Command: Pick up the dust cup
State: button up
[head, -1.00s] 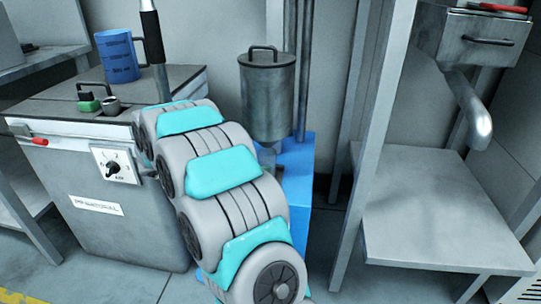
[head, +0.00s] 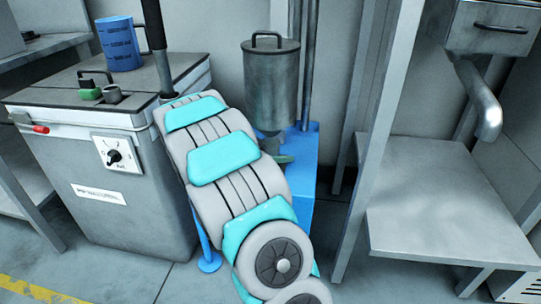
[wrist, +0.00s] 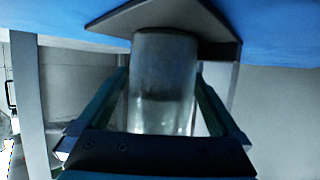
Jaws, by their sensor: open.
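The dust cup (wrist: 163,85) is a clear, greyish cylinder in the middle of the wrist view, beneath a grey plate (wrist: 150,17). My gripper (wrist: 160,100) is open, with one finger on each side of the cup. A narrow gap seems to show beside the cup, and I cannot tell whether either finger touches it. In the head view my arm hides the cup.
A blue stand (head: 302,180) carries the canister. A grey machine cabinet (head: 105,190) with a dial and a blue mug (head: 119,44) on top is at left. A grey shelf (head: 440,205) with an upright post is close at right.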

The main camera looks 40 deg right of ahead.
jog(key=shift+d, duration=0.1)
jog(key=c, duration=1.4)
jog(key=shift+r, duration=0.15)
